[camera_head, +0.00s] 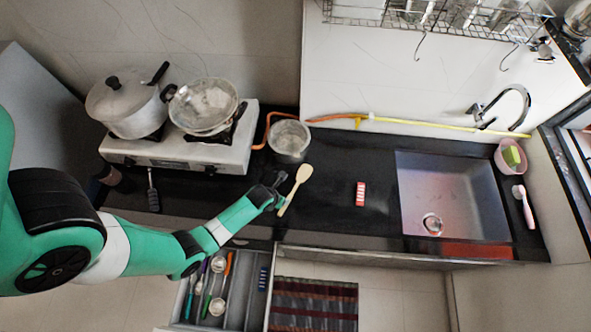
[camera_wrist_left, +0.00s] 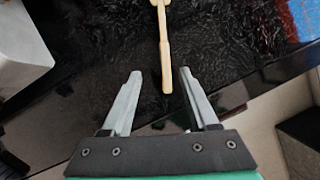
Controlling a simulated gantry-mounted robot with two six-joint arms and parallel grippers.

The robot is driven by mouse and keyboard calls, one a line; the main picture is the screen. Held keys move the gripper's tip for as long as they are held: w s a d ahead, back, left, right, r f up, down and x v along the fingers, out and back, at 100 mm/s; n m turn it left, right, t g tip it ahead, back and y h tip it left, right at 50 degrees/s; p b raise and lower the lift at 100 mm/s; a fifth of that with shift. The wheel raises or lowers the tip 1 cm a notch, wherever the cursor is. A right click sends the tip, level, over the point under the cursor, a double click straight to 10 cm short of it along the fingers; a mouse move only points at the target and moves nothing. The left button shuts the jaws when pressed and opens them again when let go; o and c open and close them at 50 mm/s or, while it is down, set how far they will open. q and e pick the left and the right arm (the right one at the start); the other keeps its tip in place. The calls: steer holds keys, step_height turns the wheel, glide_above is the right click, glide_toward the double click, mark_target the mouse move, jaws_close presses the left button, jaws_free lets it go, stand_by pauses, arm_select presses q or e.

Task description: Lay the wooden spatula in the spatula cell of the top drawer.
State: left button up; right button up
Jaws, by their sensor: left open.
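The wooden spatula (camera_head: 299,178) lies on the black counter, its broad head to the upper right and its handle toward the front edge. My left gripper (camera_head: 272,189) is just left of the handle in the head view. In the left wrist view the spatula handle (camera_wrist_left: 164,50) points down between the two open fingertips (camera_wrist_left: 160,73), touching neither; I cannot tell the height gap. The top drawer (camera_head: 246,290) is pulled out below the counter, with several utensils in its left part and a blue item (camera_head: 263,278) at its right. My right gripper is out of view.
A steel pot (camera_head: 289,140) stands behind the spatula, right of the stove (camera_head: 185,151) with its pots. A red-and-white item (camera_head: 360,193) lies to the right, before the sink (camera_head: 450,190). The counter between spatula and that item is clear.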

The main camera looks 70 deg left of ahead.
arm_select(q)
steer(key=b, duration=0.5)
glide_above(289, 198)
steer(key=s+d, duration=0.1)
steer(key=s, duration=0.2)
step_height(289, 198, down, 6)
steer(key=shift+w+d+r, duration=0.1)
steer(key=shift+w+r, duration=0.05)
steer(key=shift+w, duration=0.1)
steer(key=b+x, duration=0.3)
steer(key=x, duration=0.1)
steer(key=shift+w+d+b, duration=0.2)
steer(key=shift+d+b, duration=0.1)
steer(key=shift+w+a+f, duration=0.2)
steer(key=shift+f, duration=0.15)
steer(key=shift+f, duration=0.15)
jaws_close()
